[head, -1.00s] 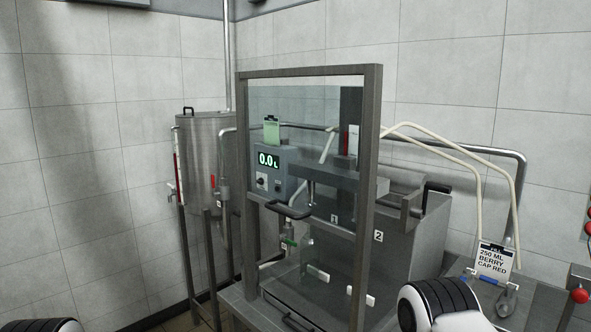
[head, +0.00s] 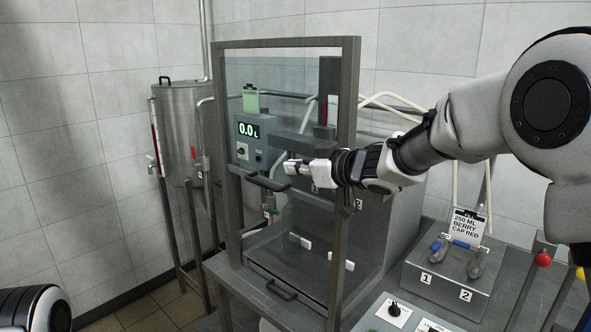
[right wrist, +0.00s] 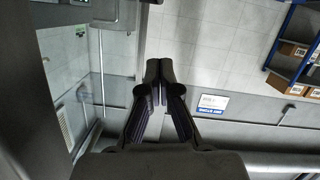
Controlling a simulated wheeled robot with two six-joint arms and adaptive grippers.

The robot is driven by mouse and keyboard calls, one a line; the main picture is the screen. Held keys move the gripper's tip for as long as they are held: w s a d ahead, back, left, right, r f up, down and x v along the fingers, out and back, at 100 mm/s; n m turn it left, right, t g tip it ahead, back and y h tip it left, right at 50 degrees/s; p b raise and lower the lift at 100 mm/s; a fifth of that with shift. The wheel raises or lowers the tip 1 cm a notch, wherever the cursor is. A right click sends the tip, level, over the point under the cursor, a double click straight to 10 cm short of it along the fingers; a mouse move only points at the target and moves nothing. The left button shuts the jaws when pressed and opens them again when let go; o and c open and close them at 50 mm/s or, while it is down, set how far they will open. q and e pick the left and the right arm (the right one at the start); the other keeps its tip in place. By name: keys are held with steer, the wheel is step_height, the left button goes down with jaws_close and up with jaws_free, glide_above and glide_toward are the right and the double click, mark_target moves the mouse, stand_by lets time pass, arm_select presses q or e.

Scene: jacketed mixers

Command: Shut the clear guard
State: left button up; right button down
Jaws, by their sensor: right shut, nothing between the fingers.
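The clear guard (head: 290,90) is a see-through pane in a grey upright frame, in the middle of the head view. A dark bar handle (head: 267,183) stands out from its cross rail at about mid height. Another dark handle (head: 281,290) shows at the bottom. I cannot tell whether the space below the rail is glazed. My right gripper (head: 290,167) is shut and empty, pointing left in front of the guard, just above the handle's right end; contact is unclear. Its closed fingers (right wrist: 160,80) also show in the right wrist view. My left gripper is out of view.
Behind the guard is a control box (head: 249,138) reading 0.0 L. A steel tank (head: 180,120) stands at left. At right are a numbered metal block (head: 447,275) with a label card (head: 466,226), and levers with red (head: 544,259) and yellow knobs.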

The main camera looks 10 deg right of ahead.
steer(key=w+a+f+p, duration=0.2)
steer(key=w+a+f, duration=0.1)
steer(key=w+f, duration=0.2)
steer(key=shift+w+a+f, duration=0.15)
steer(key=shift+w+f, duration=0.2)
steer(key=shift+w, duration=0.25)
step_height(320, 180, down, 34)
steer(key=b, duration=1.7)
steer(key=shift+r+b, duration=0.1)
steer(key=shift+b, duration=0.3)
steer(key=shift+s, duration=0.15)
